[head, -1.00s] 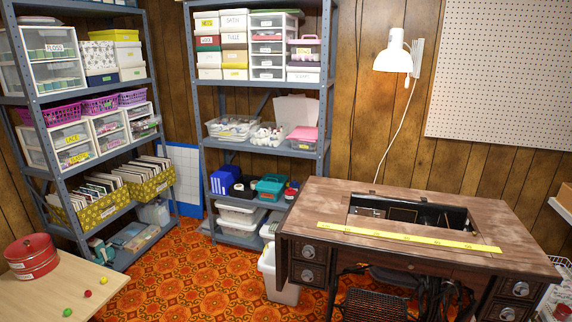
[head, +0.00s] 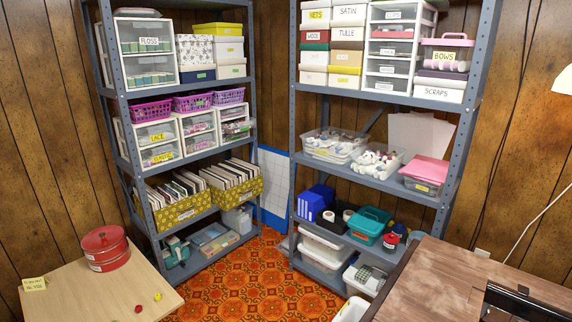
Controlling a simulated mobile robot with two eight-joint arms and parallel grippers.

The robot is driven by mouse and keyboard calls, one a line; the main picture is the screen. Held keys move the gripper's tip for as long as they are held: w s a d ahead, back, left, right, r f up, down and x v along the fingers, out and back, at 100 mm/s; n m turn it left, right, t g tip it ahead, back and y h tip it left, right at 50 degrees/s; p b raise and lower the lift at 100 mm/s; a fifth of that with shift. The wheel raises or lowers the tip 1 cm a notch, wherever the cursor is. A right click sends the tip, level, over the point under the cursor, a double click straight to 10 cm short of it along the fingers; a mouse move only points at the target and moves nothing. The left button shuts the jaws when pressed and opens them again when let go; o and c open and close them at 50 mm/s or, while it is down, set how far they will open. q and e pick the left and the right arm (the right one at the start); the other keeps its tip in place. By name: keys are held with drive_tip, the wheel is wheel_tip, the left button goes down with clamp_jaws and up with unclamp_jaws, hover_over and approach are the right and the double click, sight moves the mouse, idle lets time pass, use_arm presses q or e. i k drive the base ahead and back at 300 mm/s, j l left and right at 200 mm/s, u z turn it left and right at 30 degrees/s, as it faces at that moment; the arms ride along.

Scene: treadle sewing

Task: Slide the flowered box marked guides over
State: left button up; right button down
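Two yellow boxes with a flower pattern stand side by side on a lower shelf of the left rack in the head view. The left flowered box (head: 168,219) and the right flowered box (head: 247,188) are both filled with upright booklets or folders. Each has a small pale label on its front, too small for me to read surely, so I cannot tell which is marked guides. A white box with dark speckles (head: 195,50) sits higher on the same rack. Neither of my grippers is in view.
A wooden table (head: 85,300) with a round red tin (head: 103,250) stands at the lower left. The sewing table (head: 430,290) is at the lower right. The right rack (head: 292,150) holds boxes and bins. Patterned orange floor (head: 255,285) lies open between the tables.

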sight(235, 181)
drive_tip(key=i+j+u, duration=0.15)
drive_tip(key=i+u, duration=0.15)
drive_tip(key=i, duration=0.45)
drive_tip(key=i+u, duration=0.25)
drive_tip(key=i, duration=0.45)
drive_tip(key=i+j+z, duration=0.1)
drive_tip(key=i+z, duration=0.3)
drive_tip(key=i+j+z, duration=0.4)
drive_tip(key=i, duration=0.2)
drive_tip(key=i+j+z, duration=0.75)
drive_tip(key=i+j, duration=0.3)
drive_tip(key=j, duration=0.2)
drive_tip(key=z, duration=0.05)
